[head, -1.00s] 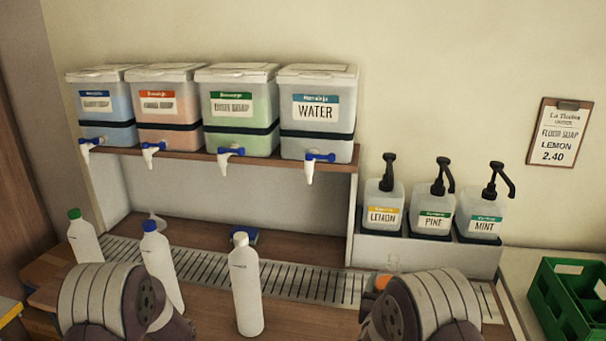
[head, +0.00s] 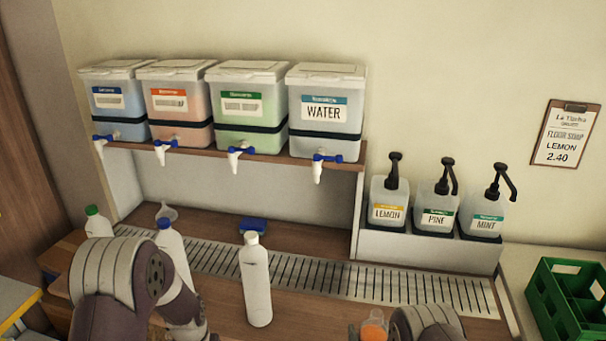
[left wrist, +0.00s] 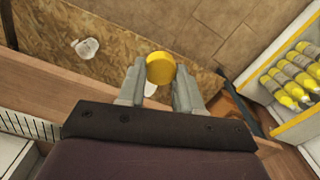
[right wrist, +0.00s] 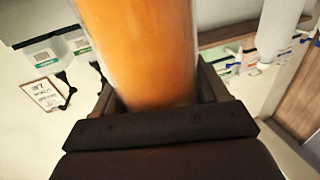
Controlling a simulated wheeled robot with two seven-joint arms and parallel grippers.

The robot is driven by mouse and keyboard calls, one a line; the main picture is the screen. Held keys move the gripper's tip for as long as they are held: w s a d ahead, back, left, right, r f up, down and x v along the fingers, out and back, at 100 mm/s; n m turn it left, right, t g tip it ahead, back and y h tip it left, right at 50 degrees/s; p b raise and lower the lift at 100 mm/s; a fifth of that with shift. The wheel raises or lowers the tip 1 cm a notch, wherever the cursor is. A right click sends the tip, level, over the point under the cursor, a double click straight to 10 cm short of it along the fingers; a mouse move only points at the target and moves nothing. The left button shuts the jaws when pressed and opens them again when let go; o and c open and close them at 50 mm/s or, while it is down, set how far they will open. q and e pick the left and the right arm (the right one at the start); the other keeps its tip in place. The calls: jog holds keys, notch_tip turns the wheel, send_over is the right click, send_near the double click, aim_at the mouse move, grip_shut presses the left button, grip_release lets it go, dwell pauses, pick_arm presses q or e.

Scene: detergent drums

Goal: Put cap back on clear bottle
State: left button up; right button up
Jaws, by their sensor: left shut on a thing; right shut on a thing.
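A yellow cap (left wrist: 160,68) is pinched between the fingertips of my left gripper (left wrist: 158,84) in the left wrist view, held in the air. The clear bottle (right wrist: 142,45), full of orange liquid, is shut in my right gripper (right wrist: 158,95) in the right wrist view. Its top is out of that frame. In the head view a small orange part of the bottle (head: 374,326) shows at the bottom edge, beside my right arm. Both grippers' fingers are out of sight in the head view. The cap is not visible there, and cap and bottle appear apart.
White bottles with a green cap (head: 97,222), a blue cap (head: 172,245) and a white cap (head: 256,280) stand by the slatted drain (head: 400,287). Several drums sit on the shelf (head: 275,156) behind. Pump bottles stand right of it, and a green crate (head: 560,300) is far right.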

jog(key=shift+a, duration=0.1)
jog(key=s+a+f+n+g+y, duration=0.2)
jog(key=a+n+y, duration=0.2)
jog(key=a, duration=0.3)
jog(key=s+a+f+n+g+y, duration=0.2)
jog(key=s+a+n+y, duration=0.1)
jog(key=a+y, duration=0.4)
jog(key=shift+s+a+f+n+y, duration=0.2)
jog(key=shift+s+a+n+y, duration=0.1)
jog(key=shift+n, duration=0.2)
jog(key=d+m+t+h, duration=0.1)
jog(key=d+m+h, duration=0.1)
jog(key=d+h, duration=0.2)
jog(key=w+d+m+t+h, duration=0.1)
jog(key=d+m+h, duration=0.2)
jog(key=d, duration=0.3)
jog(key=w+d+m+t+h, duration=0.1)
jog(key=d+m+t+h, duration=0.1)
jog(key=d+m+h, duration=0.1)
jog(key=shift+d+h, duration=0.8)
jog(key=shift+d, duration=0.1)
